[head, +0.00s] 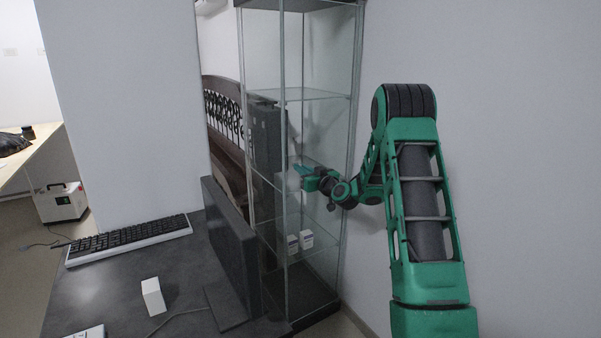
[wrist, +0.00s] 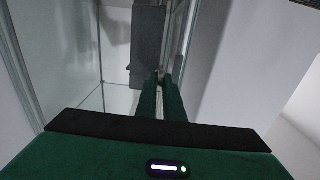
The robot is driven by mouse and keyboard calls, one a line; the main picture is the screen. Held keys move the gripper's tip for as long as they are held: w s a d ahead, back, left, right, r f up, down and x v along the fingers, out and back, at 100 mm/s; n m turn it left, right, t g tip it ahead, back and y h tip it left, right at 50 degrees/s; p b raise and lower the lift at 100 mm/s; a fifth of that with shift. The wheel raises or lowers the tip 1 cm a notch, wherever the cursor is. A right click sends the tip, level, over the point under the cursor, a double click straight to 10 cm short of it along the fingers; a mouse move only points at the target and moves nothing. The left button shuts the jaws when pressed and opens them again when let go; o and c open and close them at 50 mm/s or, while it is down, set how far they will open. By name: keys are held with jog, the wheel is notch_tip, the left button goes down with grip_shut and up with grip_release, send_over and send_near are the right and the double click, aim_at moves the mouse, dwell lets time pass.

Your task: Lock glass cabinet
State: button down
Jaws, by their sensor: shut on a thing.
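The tall glass cabinet (head: 300,95) stands against the wall right of centre, with a dark base and top and glass shelves. Its glass panels also fill the upper left of the wrist view (wrist: 75,55). My gripper (head: 301,171) is at mid height by the cabinet's near upright, reaching in from the right. In the wrist view its two green fingers (wrist: 159,88) are close together, shut on a small light thing at the cabinet. It is too small and hidden to tell whether this is a key or a lock part. The cabinet's door looks closed.
Small white boxes (head: 299,241) stand on a low cabinet shelf. A dark monitor (head: 232,245), a keyboard (head: 130,238) and a white block (head: 153,296) are on the desk (head: 95,290) in front. A bare wall (head: 520,150) lies to the right.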

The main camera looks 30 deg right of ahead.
jog(key=shift+f, duration=0.25)
dwell(0.3)
jog(key=c, duration=1.9)
grip_release()
jog(key=shift+o, duration=0.2)
jog(key=shift+r, duration=0.1)
jog(key=shift+s, duration=0.1)
jog(key=s, duration=1)
jog(key=shift+s+d, duration=0.15)
jog(key=shift+s, duration=0.05)
